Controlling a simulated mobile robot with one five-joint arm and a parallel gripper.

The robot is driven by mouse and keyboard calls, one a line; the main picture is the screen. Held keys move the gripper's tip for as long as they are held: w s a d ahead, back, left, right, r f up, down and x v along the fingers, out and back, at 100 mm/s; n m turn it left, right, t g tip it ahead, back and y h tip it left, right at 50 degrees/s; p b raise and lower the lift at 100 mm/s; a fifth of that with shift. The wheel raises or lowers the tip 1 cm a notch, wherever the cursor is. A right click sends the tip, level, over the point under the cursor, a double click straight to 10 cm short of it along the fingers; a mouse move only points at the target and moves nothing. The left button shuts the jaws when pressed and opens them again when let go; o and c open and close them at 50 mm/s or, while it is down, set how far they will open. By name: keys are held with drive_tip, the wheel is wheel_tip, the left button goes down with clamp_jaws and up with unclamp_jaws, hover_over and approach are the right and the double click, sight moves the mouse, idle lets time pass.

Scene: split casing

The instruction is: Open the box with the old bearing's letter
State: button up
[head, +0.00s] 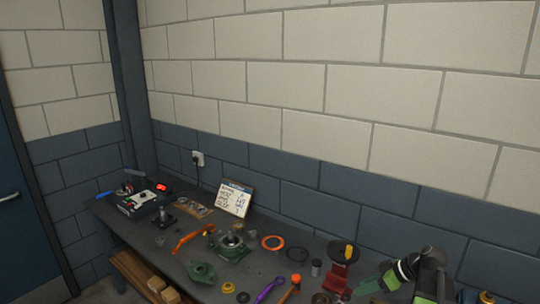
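A green casing base (230,249) sits on the workbench with a grey metal part on it, perhaps the old bearing; no letter on it can be read. A loose green casing piece (202,273) lies in front of it. A white card (235,198) leans on the wall; its handwriting is too small to read. Small tan boxes (155,285) stand on the shelf below the bench at lower left; no letters show on them. My gripper (370,286) is at the lower right, over the bench's right part, far from the boxes. Its fingers are too unclear to judge.
On the bench are an orange ring (272,243), an orange tool (192,238), a purple wrench (269,290), an orange-headed hammer (290,286) and a red stand (338,276). A blue door is far left.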

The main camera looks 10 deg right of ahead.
drive_tip(key=s+a+f+g+h+b, duration=0.15)
drive_tip(key=a+f, duration=0.25)
drive_tip(key=a, duration=0.6)
drive_tip(key=a+f+m+g+h+b, duration=0.1)
drive_tip(key=a+f+g+h, duration=0.15)
drive_tip(key=a, duration=0.65)
drive_tip(key=s+a+f+g+h+b, duration=0.15)
drive_tip(key=a+f, duration=0.25)
drive_tip(key=a, duration=0.6)
drive_tip(key=d+m, duration=0.2)
drive_tip(key=m, duration=0.1)
drive_tip(key=d+m+h, duration=0.1)
drive_tip(key=d+m, duration=0.2)
drive_tip(key=shift+f+m+t, duration=0.15)
drive_tip(key=shift+m+t, duration=0.1)
drive_tip(key=shift+m, duration=0.05)
